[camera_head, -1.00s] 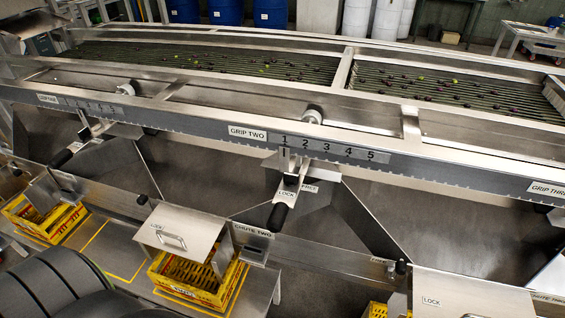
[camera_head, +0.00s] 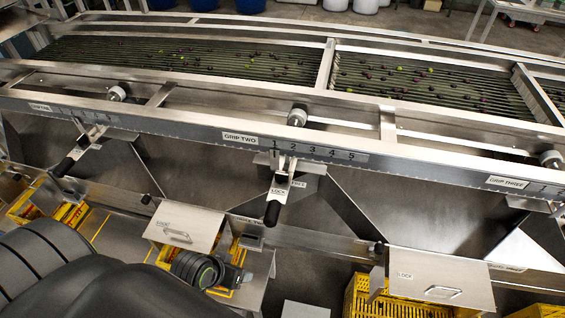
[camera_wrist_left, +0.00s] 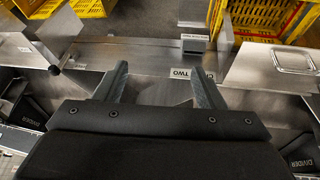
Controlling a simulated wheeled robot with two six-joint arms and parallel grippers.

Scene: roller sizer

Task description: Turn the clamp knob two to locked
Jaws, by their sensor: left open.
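At the GRIP TWO label (camera_head: 240,138), a lever with a black handle (camera_head: 272,213) hangs below the numbered scale. A LOCK label (camera_head: 279,192) sits beside it, and another small label to its right is hard to read. A round grey knob (camera_head: 297,115) stands on the rail above. My left arm comes in at the lower left, its wrist over the chute two crate, well below and left of the lever. In the left wrist view my left gripper (camera_wrist_left: 161,80) has its fingers apart with nothing between them. My right gripper is not in view.
A metal chute cover (camera_head: 183,222) is left of the lever, and another cover (camera_head: 440,280) is to the right. Yellow crates (camera_head: 358,295) stand below. The chute rail (camera_head: 320,238) runs under the lever. Dark fruit lies on the rollers (camera_head: 200,60).

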